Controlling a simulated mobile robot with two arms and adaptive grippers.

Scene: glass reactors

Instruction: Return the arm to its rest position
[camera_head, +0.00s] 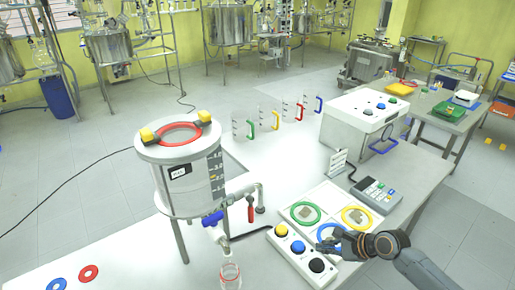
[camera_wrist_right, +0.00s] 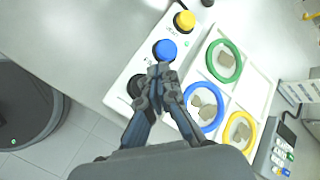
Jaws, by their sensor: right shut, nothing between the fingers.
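My right gripper (camera_head: 338,240) is shut with nothing between its fingers. In the head view its arm comes in from the lower right, and the fingers are over the tray beside the button box. In the right wrist view the closed fingers (camera_wrist_right: 159,78) point at the white button box (camera_wrist_right: 130,72), just below its blue button (camera_wrist_right: 165,50) in the picture. They partly cover the black button (camera_wrist_right: 136,86). I cannot tell whether the fingertips touch the box. My left gripper is not in view.
Next to the box lies a white tray (camera_head: 318,194) with green, blue and yellow rings around brownish pieces. A keypad device (camera_head: 375,192) stands behind it. A steel vessel (camera_head: 187,180) with a tap over a glass (camera_head: 230,274) stands left. The table between is mostly clear.

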